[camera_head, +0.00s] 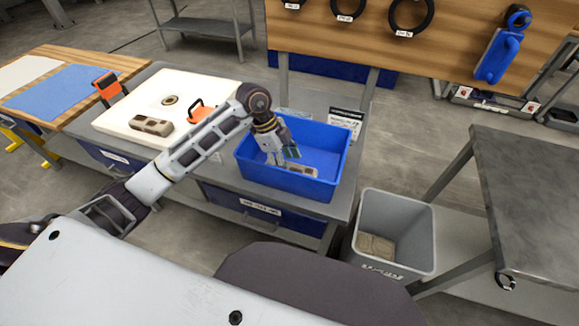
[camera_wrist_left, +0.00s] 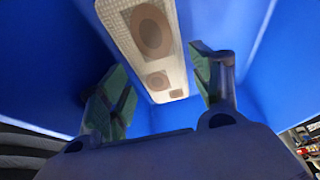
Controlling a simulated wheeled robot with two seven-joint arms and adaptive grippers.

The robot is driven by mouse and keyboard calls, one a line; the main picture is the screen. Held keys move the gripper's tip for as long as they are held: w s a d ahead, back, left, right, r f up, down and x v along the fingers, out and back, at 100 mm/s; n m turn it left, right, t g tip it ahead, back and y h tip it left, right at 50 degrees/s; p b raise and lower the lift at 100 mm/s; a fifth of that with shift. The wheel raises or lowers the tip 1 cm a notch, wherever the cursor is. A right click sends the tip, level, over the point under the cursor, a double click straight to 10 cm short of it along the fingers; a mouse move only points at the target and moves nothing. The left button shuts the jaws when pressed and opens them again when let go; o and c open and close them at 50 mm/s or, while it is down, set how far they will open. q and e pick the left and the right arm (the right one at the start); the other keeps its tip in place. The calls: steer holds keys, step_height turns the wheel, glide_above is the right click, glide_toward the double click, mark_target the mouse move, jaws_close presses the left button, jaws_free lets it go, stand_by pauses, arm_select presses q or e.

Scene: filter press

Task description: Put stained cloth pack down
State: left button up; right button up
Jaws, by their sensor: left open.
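The stained cloth pack (camera_wrist_left: 150,45) is a long pale woven piece with brown round stains. It lies in the blue bin (camera_head: 255,173), and part of it shows in the head view (camera_head: 302,170). My left gripper (camera_head: 284,158) reaches down into the bin. In the left wrist view its two green-padded fingers (camera_wrist_left: 160,95) are apart, with the pack beyond and between them. I cannot tell whether a finger touches it. My right gripper is not in view.
A similar stained pack (camera_head: 151,126) lies on the white plate (camera_head: 190,88) beside an orange-handled tool (camera_head: 200,111). A grey waste bin (camera_head: 428,240) with brownish material inside stands right of the bench. A grey table (camera_head: 530,180) stands further right.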

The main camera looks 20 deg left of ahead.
arm_select(q)
steer(key=v, duration=0.7)
steer(key=shift+a+r, duration=0.15)
steer(key=shift+r, duration=0.1)
steer(key=shift+v, duration=0.8)
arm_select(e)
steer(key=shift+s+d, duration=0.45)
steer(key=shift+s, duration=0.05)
